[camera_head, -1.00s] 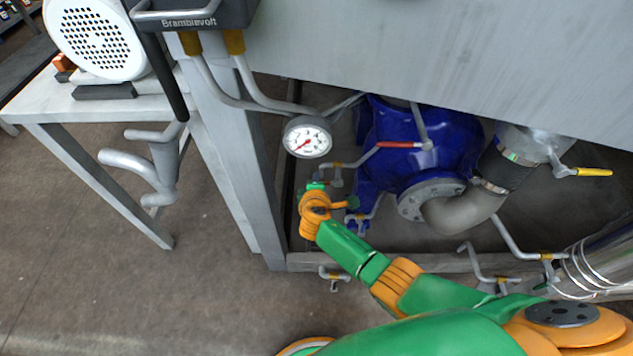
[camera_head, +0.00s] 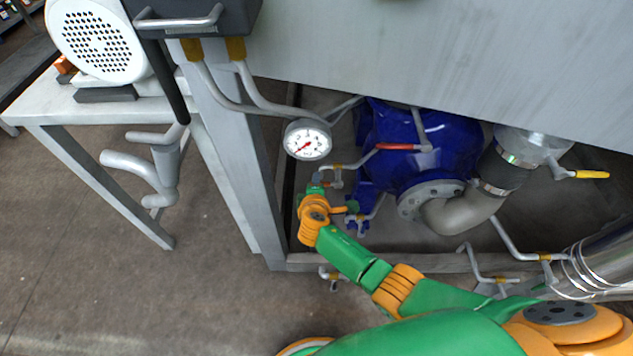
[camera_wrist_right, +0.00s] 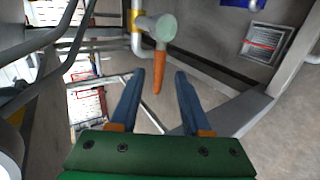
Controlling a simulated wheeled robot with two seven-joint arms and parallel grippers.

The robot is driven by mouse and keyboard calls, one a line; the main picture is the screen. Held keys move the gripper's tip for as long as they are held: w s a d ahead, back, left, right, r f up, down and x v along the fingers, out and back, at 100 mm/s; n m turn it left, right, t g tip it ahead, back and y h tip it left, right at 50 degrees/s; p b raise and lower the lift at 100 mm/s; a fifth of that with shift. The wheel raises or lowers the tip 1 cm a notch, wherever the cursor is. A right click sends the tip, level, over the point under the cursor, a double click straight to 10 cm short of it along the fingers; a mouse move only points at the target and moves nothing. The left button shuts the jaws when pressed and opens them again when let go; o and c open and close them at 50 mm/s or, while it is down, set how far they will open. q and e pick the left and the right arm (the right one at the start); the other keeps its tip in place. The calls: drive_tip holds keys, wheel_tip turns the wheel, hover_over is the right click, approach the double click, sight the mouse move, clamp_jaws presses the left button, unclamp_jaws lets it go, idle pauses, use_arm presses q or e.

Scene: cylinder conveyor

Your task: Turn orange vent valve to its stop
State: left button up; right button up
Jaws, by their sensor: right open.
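The orange vent valve lever (camera_wrist_right: 158,72) hangs from a grey pipe fitting (camera_wrist_right: 152,27) in the right wrist view, pointing down in the picture. My right gripper (camera_wrist_right: 156,78) is open, its two dark blue fingers on either side of the lever's lower end, with gaps visible on both sides. In the head view my right gripper (camera_head: 316,183) is small, near the pipework left of the blue pump body (camera_head: 425,140); the wrist partly hides the valve there. My left gripper is not in view.
A dial gauge (camera_head: 307,140) hangs just above my right gripper. A red lever (camera_head: 397,147) and a yellow lever (camera_head: 592,174) are to the right.

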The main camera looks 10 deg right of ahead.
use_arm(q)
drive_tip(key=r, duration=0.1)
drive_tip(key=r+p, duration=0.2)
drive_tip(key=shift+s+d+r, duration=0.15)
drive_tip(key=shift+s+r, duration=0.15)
use_arm(e)
drive_tip(key=v, duration=0.6)
